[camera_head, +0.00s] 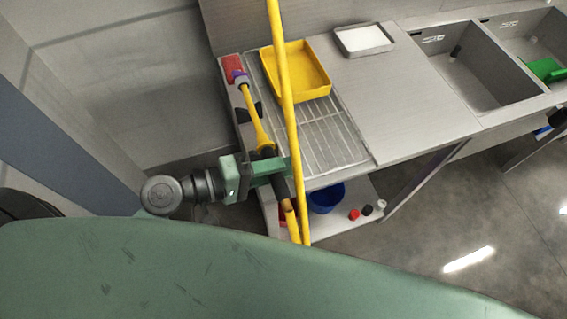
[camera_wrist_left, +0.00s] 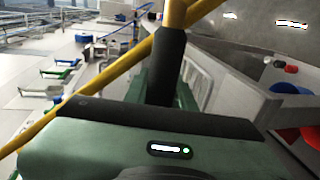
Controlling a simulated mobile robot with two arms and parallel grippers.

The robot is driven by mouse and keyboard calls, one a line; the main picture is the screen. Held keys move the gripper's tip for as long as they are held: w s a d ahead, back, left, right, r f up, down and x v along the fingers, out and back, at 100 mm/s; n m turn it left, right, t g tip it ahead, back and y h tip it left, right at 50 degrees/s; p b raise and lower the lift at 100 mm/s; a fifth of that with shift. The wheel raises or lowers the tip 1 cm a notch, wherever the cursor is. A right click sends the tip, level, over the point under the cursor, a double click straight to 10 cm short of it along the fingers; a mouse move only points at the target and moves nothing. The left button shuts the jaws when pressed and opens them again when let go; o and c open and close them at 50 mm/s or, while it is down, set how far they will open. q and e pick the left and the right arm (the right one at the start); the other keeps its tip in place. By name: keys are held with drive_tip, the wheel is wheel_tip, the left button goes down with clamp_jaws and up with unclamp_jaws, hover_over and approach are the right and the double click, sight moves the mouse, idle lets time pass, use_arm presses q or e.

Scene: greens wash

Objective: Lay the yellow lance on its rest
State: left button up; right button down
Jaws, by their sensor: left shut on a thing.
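The yellow lance (camera_head: 259,130) slants over the left end of the steel bench, with a purple collar and red end at the top and a dark grip low down. My left gripper (camera_head: 268,168) is shut on the dark grip, which also shows in the left wrist view (camera_wrist_left: 166,68). Black prongs (camera_head: 242,113), perhaps the rest, show beside the shaft at the bench's left edge. I cannot tell whether the lance touches them. A long yellow pole or hose (camera_head: 284,85) passes in front of the bench, close to the gripper. My right gripper is out of view.
A yellow tray (camera_head: 324,72) sits on the slatted rack (camera_head: 336,135), and a white-filled tray (camera_head: 378,38) stands behind. Sinks (camera_head: 465,70) lie to the right, one holding a green thing (camera_head: 546,69). A blue bowl (camera_head: 326,198) and small caps are on the lower shelf.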

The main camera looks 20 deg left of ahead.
use_arm(q)
wheel_tip(320, 180, down, 3)
drive_tip(key=shift+b, duration=0.95)
drive_tip(key=shift+f+b, duration=0.4)
drive_tip(key=shift+f, duration=0.3)
drive_tip(key=o, duration=0.9)
drive_tip(key=shift+a+f, duration=0.1)
drive_tip(key=shift+f, duration=0.1)
